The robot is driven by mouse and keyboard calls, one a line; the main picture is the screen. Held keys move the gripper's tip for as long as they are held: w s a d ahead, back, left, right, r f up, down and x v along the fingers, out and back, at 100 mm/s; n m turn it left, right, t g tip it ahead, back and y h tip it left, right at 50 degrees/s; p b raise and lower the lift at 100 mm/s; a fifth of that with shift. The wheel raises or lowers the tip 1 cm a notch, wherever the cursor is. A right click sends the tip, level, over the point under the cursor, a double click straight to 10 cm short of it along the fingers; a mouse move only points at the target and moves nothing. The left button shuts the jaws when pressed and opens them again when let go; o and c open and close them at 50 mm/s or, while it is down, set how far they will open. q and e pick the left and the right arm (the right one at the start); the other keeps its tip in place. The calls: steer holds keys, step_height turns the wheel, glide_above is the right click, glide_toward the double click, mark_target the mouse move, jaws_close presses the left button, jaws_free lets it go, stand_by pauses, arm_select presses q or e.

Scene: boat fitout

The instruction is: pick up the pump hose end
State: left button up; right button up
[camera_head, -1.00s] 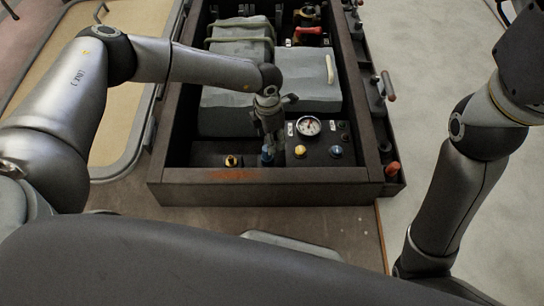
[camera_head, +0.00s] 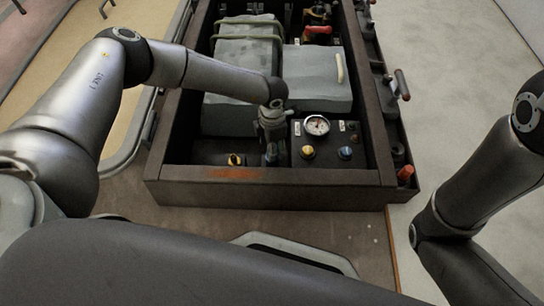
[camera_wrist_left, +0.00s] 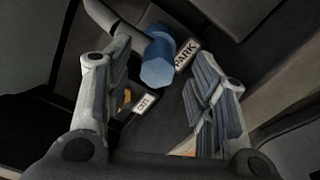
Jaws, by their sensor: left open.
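The pump hose end is a blue, faceted fitting (camera_wrist_left: 158,66) on a dark hose, beside a PARK label in the left wrist view. In the head view it is mostly hidden by my left gripper (camera_head: 272,148), which points down into the front of the dark box. In the left wrist view the fingers of my left gripper (camera_wrist_left: 160,84) stand apart, one on each side of the blue fitting's line. The fitting shows beyond them, with no visible contact. My right gripper is out of the head view; only part of the right arm shows.
The dark open box (camera_head: 270,186) has raised walls around the gripper. Close by are a gauge (camera_head: 317,125), a yellow cap (camera_head: 308,152), a blue cap (camera_head: 345,153) and a yellow fitting (camera_head: 236,159). Grey blocks (camera_head: 318,88) stand behind. An OUT label (camera_wrist_left: 143,103) lies near the fingers.

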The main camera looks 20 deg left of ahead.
arm_select(q)
steer(key=shift+w+a+f+b, duration=0.1)
steer(key=shift+f+b, duration=1.05)
steer(key=shift+f, duration=0.65)
steer(key=shift+c, duration=0.3)
jaws_close()
